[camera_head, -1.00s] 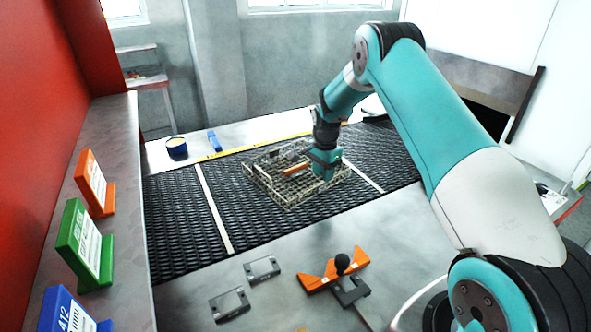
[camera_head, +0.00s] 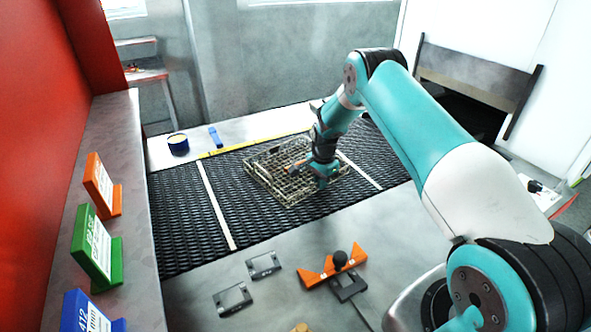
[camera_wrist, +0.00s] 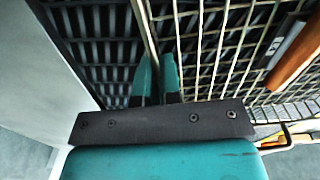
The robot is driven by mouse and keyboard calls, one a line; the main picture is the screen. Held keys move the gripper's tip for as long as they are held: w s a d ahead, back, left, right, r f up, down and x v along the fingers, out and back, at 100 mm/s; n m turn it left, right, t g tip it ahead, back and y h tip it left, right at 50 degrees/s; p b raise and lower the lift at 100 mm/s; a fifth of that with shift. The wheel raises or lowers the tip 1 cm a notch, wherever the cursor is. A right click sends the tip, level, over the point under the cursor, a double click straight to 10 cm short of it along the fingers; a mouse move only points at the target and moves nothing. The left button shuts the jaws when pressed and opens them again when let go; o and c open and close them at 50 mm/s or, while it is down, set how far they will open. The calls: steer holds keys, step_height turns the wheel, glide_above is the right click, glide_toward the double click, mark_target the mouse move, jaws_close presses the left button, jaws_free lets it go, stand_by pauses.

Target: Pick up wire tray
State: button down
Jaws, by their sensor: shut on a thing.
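The wire tray (camera_head: 283,186) is a beige wire-grid basket. It lies on the dark mesh belt between two pale strips. My gripper (camera_head: 322,182) is at the tray's right side in the head view, pointing down. In the wrist view the teal fingers (camera_wrist: 158,80) are close together on the tray's rim wire, with the tray's grid (camera_wrist: 215,50) to the right. An orange-handled tool (camera_wrist: 297,55) lies in the tray. The fingertips are partly hidden behind the wrist in the head view.
The black mesh belt (camera_head: 180,215) has free room left of the tray. An orange fixture with a black knob (camera_head: 335,268) and two grey plates (camera_head: 263,265) lie on the front bench. Orange, green and blue label stands (camera_head: 95,245) line the left shelf. A blue tin (camera_head: 178,144) stands behind the belt.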

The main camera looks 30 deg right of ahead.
steer(key=shift+w+r, duration=0.1)
step_height(320, 180, up, 20)
steer(key=a+m+b, duration=0.2)
steer(key=b, duration=1.2)
steer(key=f+p, duration=0.2)
steer(key=f, duration=0.8)
steer(key=f+p, duration=0.1)
steer(key=f, duration=0.9)
steer(key=shift+a+p, duration=0.2)
steer(key=shift+p, duration=0.2)
steer(key=c, duration=1.7)
jaws_free()
steer(key=shift+f, duration=0.15)
steer(key=shift+c, duration=0.2)
steer(key=o, duration=0.4)
steer(key=shift+o, duration=0.2)
